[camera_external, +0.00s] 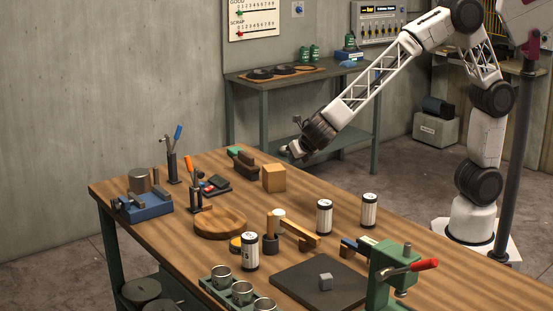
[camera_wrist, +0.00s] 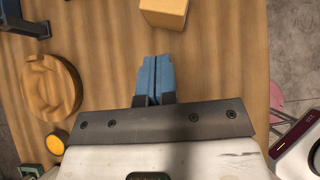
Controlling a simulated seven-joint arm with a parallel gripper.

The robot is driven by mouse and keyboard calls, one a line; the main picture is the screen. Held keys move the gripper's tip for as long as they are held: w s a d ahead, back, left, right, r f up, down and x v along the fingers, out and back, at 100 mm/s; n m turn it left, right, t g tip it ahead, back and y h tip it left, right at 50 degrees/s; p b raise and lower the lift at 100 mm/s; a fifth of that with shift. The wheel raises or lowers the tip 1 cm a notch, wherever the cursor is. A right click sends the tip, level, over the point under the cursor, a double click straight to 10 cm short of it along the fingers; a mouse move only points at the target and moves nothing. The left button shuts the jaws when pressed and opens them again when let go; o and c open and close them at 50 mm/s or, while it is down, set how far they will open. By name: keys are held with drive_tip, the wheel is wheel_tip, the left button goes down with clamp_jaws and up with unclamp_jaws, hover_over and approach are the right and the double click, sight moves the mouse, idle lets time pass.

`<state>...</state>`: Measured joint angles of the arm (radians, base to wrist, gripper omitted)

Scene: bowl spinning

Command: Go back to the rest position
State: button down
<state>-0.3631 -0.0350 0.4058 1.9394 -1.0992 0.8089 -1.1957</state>
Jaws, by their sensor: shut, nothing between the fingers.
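My gripper (camera_external: 287,154) is up above the table's far right side in the external view. In the wrist view its two blue fingers (camera_wrist: 155,62) are pressed together with nothing between them. The wooden cube (camera_external: 273,177) stands on the table below the gripper; it also shows just beyond the fingertips at the top of the wrist view (camera_wrist: 165,12). The round wooden bowl (camera_external: 220,236) lies on the table, apart from the gripper, and shows at the left of the wrist view (camera_wrist: 32,91).
The wooden table (camera_external: 150,218) holds white canisters (camera_external: 324,217), a wooden mallet (camera_external: 298,234), a dark mat (camera_external: 300,289), a green press (camera_external: 390,262) and a blue vise (camera_external: 147,209). Tools (camera_external: 172,166) stand upright at the back left. The air around my gripper looks free.

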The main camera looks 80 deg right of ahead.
drive_tip(key=s+d+r+m+g+y, duration=0.15)
drive_tip(key=s+d+r+m, duration=0.25)
drive_tip(key=s+d+m, duration=0.4)
drive_tip(key=s+d+r+m+g, duration=0.2)
drive_tip(key=s+d+r+m, duration=0.25)
drive_tip(key=s, duration=0.65)
drive_tip(key=s+d+m+y, duration=0.2)
drive_tip(key=s+m+y, duration=0.3)
drive_tip(key=s+m, duration=0.9)
drive_tip(key=s, duration=0.7)
drive_tip(key=shift+r+m, duration=0.25)
drive_tip(key=shift+m, duration=0.1)
